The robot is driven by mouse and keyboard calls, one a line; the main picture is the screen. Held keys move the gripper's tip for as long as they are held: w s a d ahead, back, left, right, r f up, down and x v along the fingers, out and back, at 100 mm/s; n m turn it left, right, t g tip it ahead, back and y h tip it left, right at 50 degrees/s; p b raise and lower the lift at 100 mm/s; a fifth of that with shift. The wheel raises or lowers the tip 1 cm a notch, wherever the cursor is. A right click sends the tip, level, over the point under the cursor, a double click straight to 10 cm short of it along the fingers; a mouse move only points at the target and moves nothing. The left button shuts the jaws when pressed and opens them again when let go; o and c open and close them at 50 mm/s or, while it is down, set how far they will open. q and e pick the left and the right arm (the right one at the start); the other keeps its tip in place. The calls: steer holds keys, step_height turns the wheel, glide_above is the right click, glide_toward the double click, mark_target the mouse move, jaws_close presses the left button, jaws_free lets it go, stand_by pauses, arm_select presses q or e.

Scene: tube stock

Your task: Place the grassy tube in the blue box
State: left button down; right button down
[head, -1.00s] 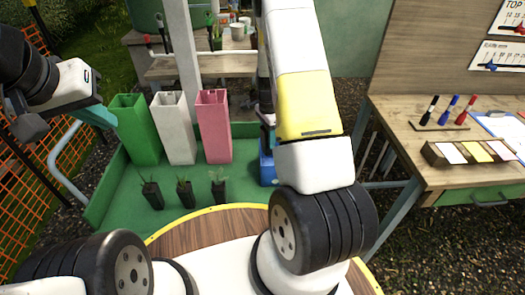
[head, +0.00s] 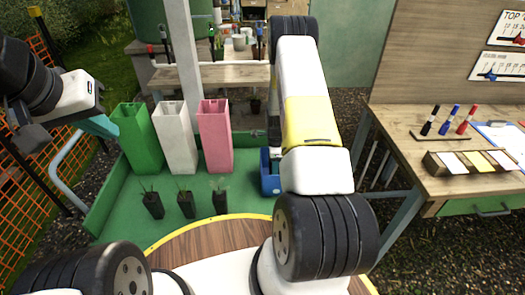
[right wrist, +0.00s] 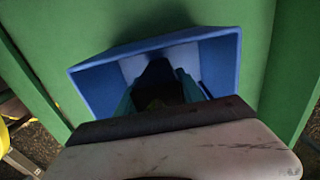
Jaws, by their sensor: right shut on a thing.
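The blue box (head: 269,184) stands on the green tray, partly behind my right arm in the head view. In the right wrist view the open blue box (right wrist: 221,65) lies just beyond my right gripper (right wrist: 158,94). That gripper is shut on a dark tube (right wrist: 156,76), which shows against the box opening. Its plant is not clear, and I cannot tell how deep it is in the box. Three black tubes with plants stand on the tray: left (head: 153,206), middle (head: 186,204) and right (head: 220,202). My left gripper (head: 100,126) is raised at the left, its finger gap not visible.
Tall green (head: 141,140), white (head: 176,140) and pink (head: 215,140) bins stand behind the tubes. A wooden desk (head: 410,165) with markers is at the right. A pale post rises behind the bins. The green tray (head: 120,200) has free room around the tubes.

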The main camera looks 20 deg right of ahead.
steer(key=shift+f, duration=0.65)
steer(key=shift+f, duration=0.1)
steer(key=c, duration=0.7)
jaws_free()
steer(key=shift+c, duration=0.2)
